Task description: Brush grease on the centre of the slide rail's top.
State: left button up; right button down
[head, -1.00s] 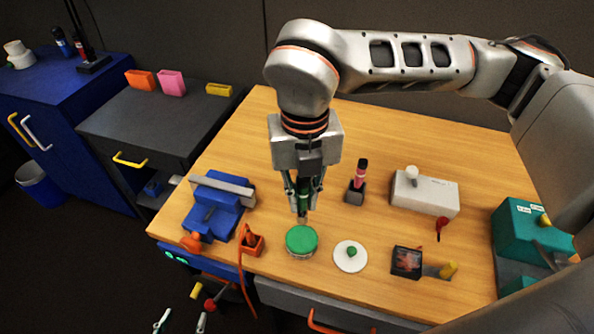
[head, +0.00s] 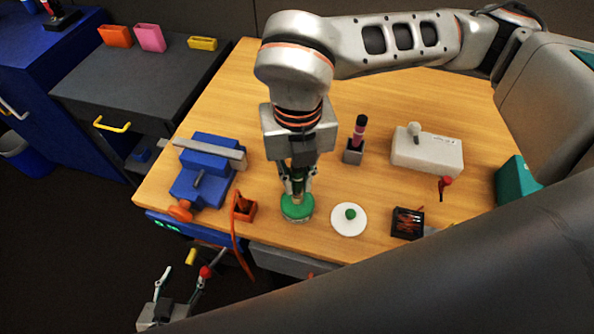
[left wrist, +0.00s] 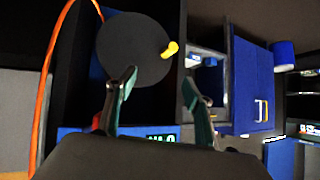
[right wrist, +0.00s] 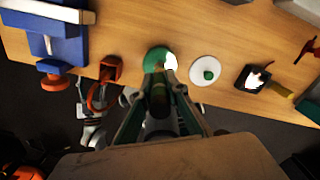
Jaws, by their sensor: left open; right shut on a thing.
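The slide rail appears to be the long grey bar (head: 210,151) held across the top of the blue vise (head: 196,187), at the left of the bench. It also shows in the right wrist view (right wrist: 48,11). My right gripper (head: 298,182) is shut on a brush with a dark green handle (right wrist: 158,98), upright over the green grease pot (head: 297,208). The brush's lower end meets the pot's mouth; its bristles are mostly hidden. A white lid with a green knob (head: 349,220) lies beside the pot. My left gripper (head: 180,278) is open and empty, in front of and below the bench edge.
An orange holder with a cable (head: 244,208) stands between vise and pot. Bare wood lies behind the vise.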

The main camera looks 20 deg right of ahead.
dwell(0.7)
jog(key=shift+f+b, duration=0.35)
jog(key=shift+f, duration=0.15)
dwell(0.4)
jog(key=shift+s+f, duration=0.1)
dwell(1.4)
jog(key=shift+r+p, duration=0.85)
jog(key=shift+r, duration=1.25)
jog(key=shift+r+p, duration=0.55)
jog(key=shift+r, duration=0.95)
